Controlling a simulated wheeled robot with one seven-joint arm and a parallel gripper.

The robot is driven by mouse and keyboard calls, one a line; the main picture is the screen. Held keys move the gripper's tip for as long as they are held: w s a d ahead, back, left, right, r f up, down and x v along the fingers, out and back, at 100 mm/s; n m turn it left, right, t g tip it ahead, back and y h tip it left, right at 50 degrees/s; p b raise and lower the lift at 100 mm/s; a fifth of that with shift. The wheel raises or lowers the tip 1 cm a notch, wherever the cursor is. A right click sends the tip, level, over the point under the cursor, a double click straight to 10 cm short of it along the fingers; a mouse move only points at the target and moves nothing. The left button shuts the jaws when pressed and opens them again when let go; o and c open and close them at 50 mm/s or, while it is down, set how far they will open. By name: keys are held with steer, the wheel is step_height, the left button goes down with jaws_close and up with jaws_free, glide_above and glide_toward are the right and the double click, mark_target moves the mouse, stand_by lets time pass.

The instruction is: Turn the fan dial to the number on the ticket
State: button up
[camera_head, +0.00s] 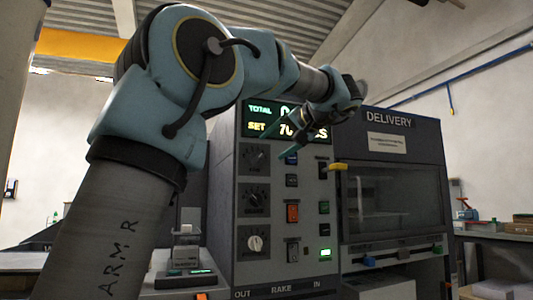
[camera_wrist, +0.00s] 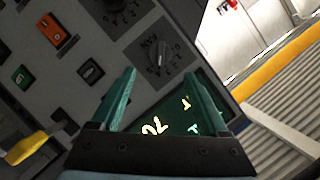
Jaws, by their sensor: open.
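The grey control panel (camera_head: 225,165) carries a column of three dials: a black top dial (camera_head: 255,158), a black middle dial (camera_head: 256,197) and a pale bottom dial (camera_head: 255,243). My gripper (camera_head: 296,140) is open and empty in front of the panel's upper part, near the display. In the wrist view the top dial (camera_wrist: 158,57) shows just beyond and between the two teal fingertips, apart from them. I cannot make out a ticket with a number.
A lit display (camera_head: 288,120) reads TOTAL and SET, partly hidden by my gripper. Orange and dark switches (camera_head: 292,213) and a lit green button (camera_head: 325,253) sit right of the dials. A yellow handle (camera_head: 338,167) juts out beside the DELIVERY window (camera_head: 390,200). A small scale (camera_head: 186,255) stands left.

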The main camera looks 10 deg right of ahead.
steer(key=v, duration=0.3)
steer(key=shift+s+d+r, duration=0.1)
steer(key=shift+s, duration=0.25)
steer(key=w+a+f+m+g+h, duration=0.1)
steer(key=a+f+g, duration=0.25)
steer(key=f, duration=0.75)
steer(key=w+a+f+m+g+h, duration=0.15)
steer(key=a+f, duration=0.35)
steer(key=f, duration=0.5)
steer(key=w+a+f+g, duration=0.1)
steer(key=a+f+g, duration=0.25)
steer(key=f, duration=0.75)
steer(key=s+a+f+n+g+h, duration=0.2)
steer(key=s+a+f+n, duration=0.1)
steer(key=s+a+f, duration=0.65)
steer(key=s+a+f+n+g+h, duration=0.2)
steer(key=s+a+f+n, duration=0.4)
steer(key=f, duration=0.6)
step_height(320, 180, up, 17)
steer(key=d+m+p, duration=0.1)
steer(key=m+p, duration=0.2)
steer(key=p, duration=1.4)
steer(key=shift+s, duration=0.3)
steer(key=shift+r+t, duration=0.1)
steer(key=shift+t, duration=0.15)
